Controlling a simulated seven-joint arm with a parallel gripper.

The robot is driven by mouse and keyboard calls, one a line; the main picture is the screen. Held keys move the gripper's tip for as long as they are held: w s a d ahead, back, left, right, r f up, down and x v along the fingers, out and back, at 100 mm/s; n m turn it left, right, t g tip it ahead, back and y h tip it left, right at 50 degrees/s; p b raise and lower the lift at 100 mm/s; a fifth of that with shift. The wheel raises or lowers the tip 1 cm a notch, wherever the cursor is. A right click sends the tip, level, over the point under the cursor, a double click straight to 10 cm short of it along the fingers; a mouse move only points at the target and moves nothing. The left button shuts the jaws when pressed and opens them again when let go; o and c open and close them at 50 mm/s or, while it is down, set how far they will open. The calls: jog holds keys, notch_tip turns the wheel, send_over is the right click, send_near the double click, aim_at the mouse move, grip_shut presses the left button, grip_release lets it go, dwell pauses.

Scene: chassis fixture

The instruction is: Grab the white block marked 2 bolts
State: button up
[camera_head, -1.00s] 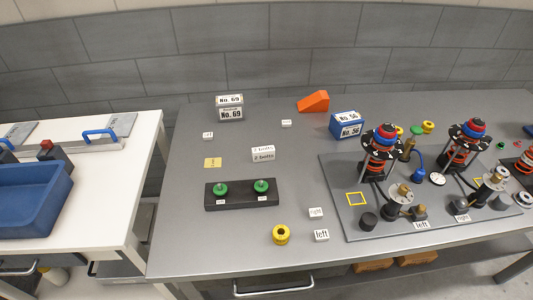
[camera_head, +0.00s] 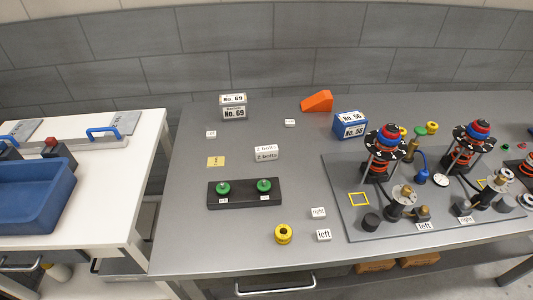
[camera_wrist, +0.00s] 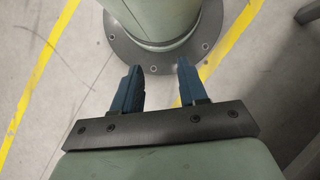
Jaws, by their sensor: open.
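The white block marked "2 bolts" (camera_head: 266,153) sits on the grey table in the head view, behind the black strip with two green knobs. It stands apart from the things around it. My gripper (camera_wrist: 160,72) shows only in the wrist view, with its two blue fingers apart and nothing between them. It points down at the floor and a round grey-green base, away from the table. The block does not show in the wrist view.
The black strip (camera_head: 245,201) lies in front of the block. A yellow tag (camera_head: 216,161) is to its left, a white No. 69 box (camera_head: 233,112) behind. A blue No. 56 box (camera_head: 349,130) and the fixture plate (camera_head: 345,224) are to the right. The table around the block is clear.

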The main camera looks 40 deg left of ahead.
jog(key=o, duration=1.1)
jog(key=shift+w, duration=0.1)
